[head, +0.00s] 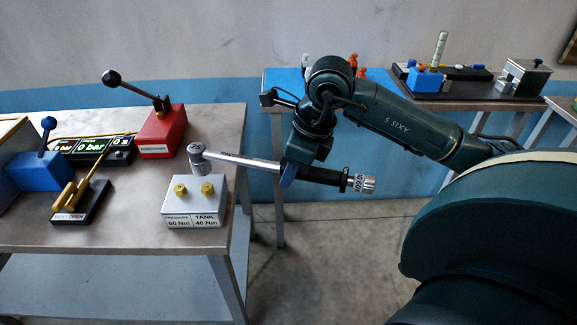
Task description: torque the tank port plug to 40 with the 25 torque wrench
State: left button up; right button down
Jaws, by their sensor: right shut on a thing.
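The torque wrench (240,160) is a silver bar with a black grip and a silver end whose small marking I cannot read for sure. My right gripper (289,174) is shut on it near the start of the grip. The wrench's head (196,153) points left and shows just above and behind the port block (193,208) in the picture; I cannot tell its height. The white block carries two yellow plugs. Its label reads PRESSURE 60 Nm on the left and TANK 40 Nm on the right. The tank port plug (207,189) is the right one. My left gripper is not in view.
On the same table (130,225) stand a red lever box (162,132), a green-lit display (105,151), a blue lever box (40,170) and a brass-coloured lever on a dark base (80,205). A back table holds a blue block (425,80) and a metal fixture (524,78).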

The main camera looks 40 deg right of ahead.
notch_tip(320, 180, down, 4)
jog(key=f+b, duration=0.1)
jog(key=b, duration=0.2)
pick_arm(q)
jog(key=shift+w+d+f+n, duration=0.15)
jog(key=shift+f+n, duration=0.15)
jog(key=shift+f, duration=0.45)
pick_arm(e)
jog(key=w+d+n+g, duration=0.1)
jog(key=w+d+n, duration=0.2)
jog(key=w+n, duration=0.1)
jog(key=w+d+n+y, duration=0.1)
jog(key=w+d+n, duration=0.3)
jog(key=w, duration=0.3)
jog(key=shift+w+r+g, duration=0.3)
jog(key=shift+r+g, duration=0.1)
pick_arm(q)
jog(key=shift+p, duration=0.3)
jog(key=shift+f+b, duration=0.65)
jog(key=shift+b, duration=0.05)
pick_arm(e)
jog(key=shift+f, duration=0.95)
jog(key=c, duration=1.7)
grip_release()
jog(key=shift+s, duration=0.1)
grip_shut()
